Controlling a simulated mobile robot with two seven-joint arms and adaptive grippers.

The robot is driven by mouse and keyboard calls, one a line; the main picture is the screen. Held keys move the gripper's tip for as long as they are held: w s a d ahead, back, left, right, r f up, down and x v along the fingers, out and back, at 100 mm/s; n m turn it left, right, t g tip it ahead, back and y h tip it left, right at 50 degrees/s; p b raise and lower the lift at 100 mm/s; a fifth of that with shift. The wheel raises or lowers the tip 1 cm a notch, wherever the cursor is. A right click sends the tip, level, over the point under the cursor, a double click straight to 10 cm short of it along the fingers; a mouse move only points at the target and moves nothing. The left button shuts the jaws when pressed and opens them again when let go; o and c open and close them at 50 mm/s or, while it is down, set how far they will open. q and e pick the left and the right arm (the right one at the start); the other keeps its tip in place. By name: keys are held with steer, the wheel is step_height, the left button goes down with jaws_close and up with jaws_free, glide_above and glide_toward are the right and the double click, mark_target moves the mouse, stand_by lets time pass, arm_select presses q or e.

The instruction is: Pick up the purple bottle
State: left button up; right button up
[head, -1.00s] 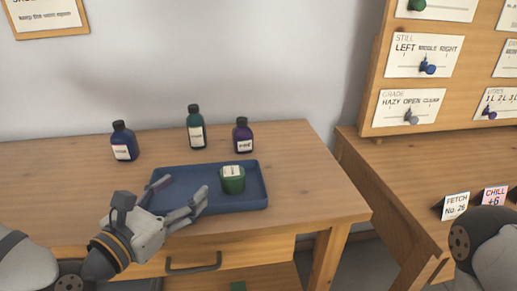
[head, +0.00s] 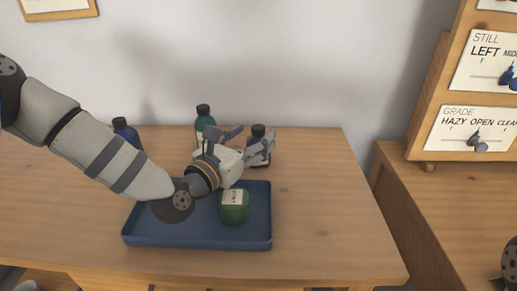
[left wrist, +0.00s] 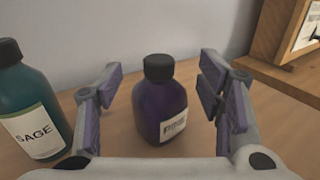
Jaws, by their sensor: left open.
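The purple bottle (left wrist: 160,105) has a black cap and a white label. It stands upright on the table in the left wrist view, between the two open fingers of my left gripper (left wrist: 165,100) and apart from both. In the head view the purple bottle (head: 258,132) shows behind my left gripper (head: 252,138), which partly hides it. My left gripper is open and empty, reaching over the tray toward the bottle. My right gripper is not in view.
A teal bottle labelled SAGE (left wrist: 30,110) stands just left of the left finger. A blue bottle (head: 124,133) is partly behind my left arm. A blue tray (head: 150,236) holds a green container (head: 235,212). Table to the right (head: 320,190) is clear.

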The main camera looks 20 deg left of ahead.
arm_select(q)
steer(key=shift+x, duration=1)
steer(key=c, duration=1.4)
jaws_close()
